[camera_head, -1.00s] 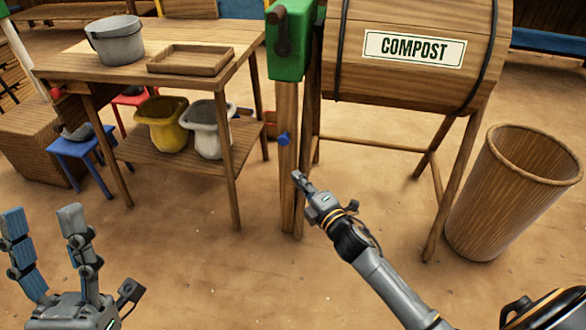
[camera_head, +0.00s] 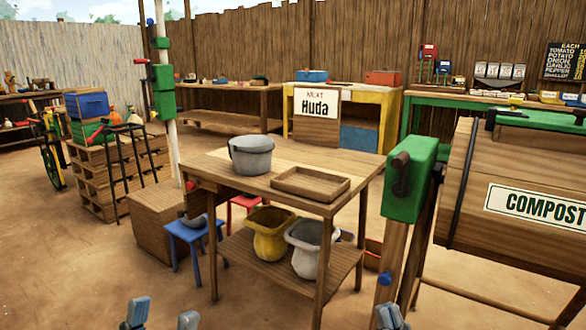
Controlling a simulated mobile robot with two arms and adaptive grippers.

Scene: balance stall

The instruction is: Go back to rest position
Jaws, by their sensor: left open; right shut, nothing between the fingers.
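My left gripper (camera_head: 162,317) shows at the bottom edge, left of the middle. Only its two fingertips are in view, held apart with nothing between them. My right gripper (camera_head: 391,317) shows at the bottom edge, right of the middle, below the green box on the post. Only its tip is in view, and it holds nothing that I can see. The rest of both arms is outside the picture.
A wooden table (camera_head: 225,170) stands ahead, with a grey bucket (camera_head: 251,158) and a wooden tray (camera_head: 310,184) on top. A compost drum (camera_head: 520,190) is at right. A blue stool (camera_head: 190,232) stands left of the table. Bare ground (camera_head: 90,265) lies open at left.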

